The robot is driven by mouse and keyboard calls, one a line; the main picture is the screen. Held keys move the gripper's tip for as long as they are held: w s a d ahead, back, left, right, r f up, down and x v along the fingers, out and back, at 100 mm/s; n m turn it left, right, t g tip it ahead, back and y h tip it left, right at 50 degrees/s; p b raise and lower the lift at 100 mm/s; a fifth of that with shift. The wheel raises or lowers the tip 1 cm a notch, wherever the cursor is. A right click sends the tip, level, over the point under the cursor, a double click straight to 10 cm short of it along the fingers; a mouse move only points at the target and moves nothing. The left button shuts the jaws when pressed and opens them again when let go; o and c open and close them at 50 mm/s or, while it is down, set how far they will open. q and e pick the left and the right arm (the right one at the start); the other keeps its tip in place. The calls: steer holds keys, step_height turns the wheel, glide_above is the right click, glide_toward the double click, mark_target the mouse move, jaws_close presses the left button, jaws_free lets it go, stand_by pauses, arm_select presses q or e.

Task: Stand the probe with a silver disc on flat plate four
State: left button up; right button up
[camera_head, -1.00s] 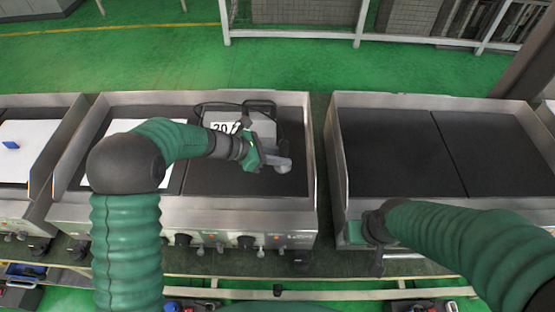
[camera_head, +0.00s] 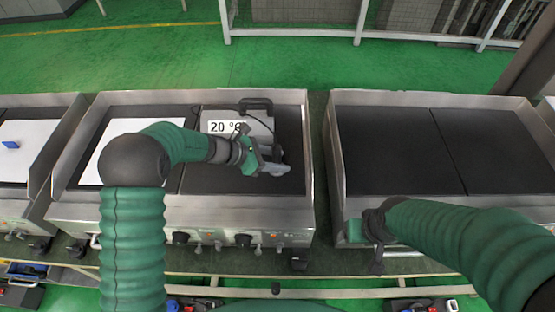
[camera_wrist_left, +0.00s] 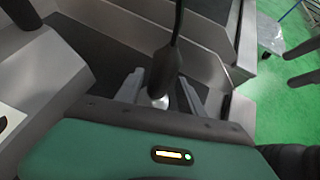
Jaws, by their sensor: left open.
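The probe (camera_wrist_left: 177,45) shows in the left wrist view as a dark shaft with a cable above it and a small silver disc (camera_wrist_left: 157,98) at its lower end. It is between the two fingers of my left gripper (camera_wrist_left: 160,93), which are apart. In the head view my left gripper (camera_head: 276,168) is over the dark flat plate (camera_head: 215,180) in front of the meter; the probe is mostly hidden there. The grey meter (camera_head: 258,125) reads 20 °C. No plate number is readable. My right gripper (camera_head: 377,262) is low at the front of the right-hand unit, its fingers unclear.
The right-hand unit has two bare dark plates (camera_head: 385,150) (camera_head: 500,150) within raised steel walls. White sheets (camera_head: 105,155) cover plates at the left, one bearing a small blue object (camera_head: 10,145). Knobs (camera_head: 243,240) line the front of the units.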

arm_select(q)
steer(key=shift+a+r+p, duration=0.25)
steer(key=shift+r+p, duration=0.1)
steer(key=v, duration=1.2)
steer(key=shift+f, duration=0.2)
